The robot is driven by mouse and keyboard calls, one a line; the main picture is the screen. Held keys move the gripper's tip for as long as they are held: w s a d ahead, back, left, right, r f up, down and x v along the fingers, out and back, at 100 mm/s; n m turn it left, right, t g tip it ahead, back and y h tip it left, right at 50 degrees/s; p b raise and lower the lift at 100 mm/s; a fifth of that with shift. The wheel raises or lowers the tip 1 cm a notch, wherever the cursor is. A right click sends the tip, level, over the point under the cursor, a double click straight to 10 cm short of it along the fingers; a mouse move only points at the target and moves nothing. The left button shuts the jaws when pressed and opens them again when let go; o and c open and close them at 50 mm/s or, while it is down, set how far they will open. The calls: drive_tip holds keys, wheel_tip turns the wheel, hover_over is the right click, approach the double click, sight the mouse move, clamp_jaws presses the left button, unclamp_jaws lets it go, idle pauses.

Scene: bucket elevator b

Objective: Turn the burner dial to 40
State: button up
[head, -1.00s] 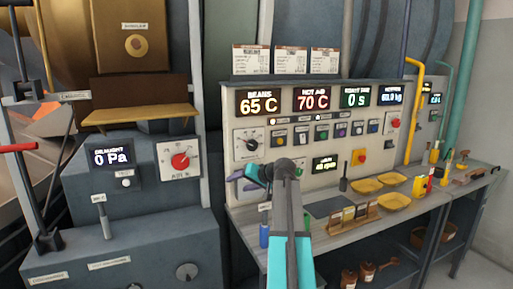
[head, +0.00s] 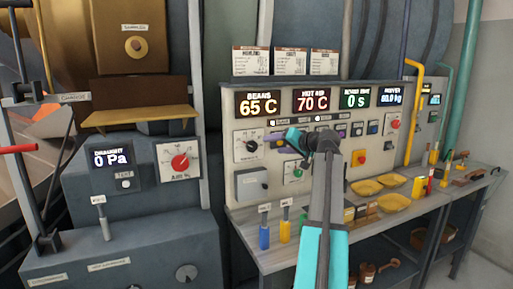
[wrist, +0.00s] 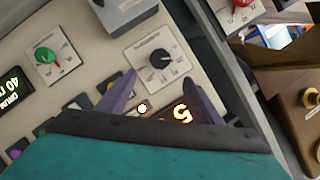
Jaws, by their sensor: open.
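A black dial (head: 248,145) sits on a white scale plate on the upright panel, under the "BEANS 65 C" display; it also shows in the wrist view (wrist: 160,60). A green dial (head: 296,170) is lower right of it, and also in the wrist view (wrist: 47,56). A red dial (head: 180,162) is on the separate cabinet at left. The dial labels are too small to read, so I cannot tell which is the burner dial. My gripper (wrist: 159,78) is open and empty, its purple fingers apart just short of the black dial. In the head view my gripper (head: 278,141) is right of that dial.
A grey box (head: 252,184) juts from the panel below the black dial. Blue (head: 264,235) and yellow (head: 285,230) handled tools stand at the bench's left edge. Yellow bowls (head: 368,187) are on the bench. Small buttons line the panel near my gripper.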

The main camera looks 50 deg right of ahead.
sight(254, 146)
drive_tip(key=p+x, duration=0.3)
drive_tip(key=x, duration=1)
drive_tip(key=shift+w, duration=0.35)
drive_tip(key=c, duration=1)
drive_tip(key=shift+d, duration=0.25)
drive_tip(key=shift+c, duration=0.3)
drive_tip(key=shift+a, duration=0.15)
drive_tip(key=shift+f, duration=0.1)
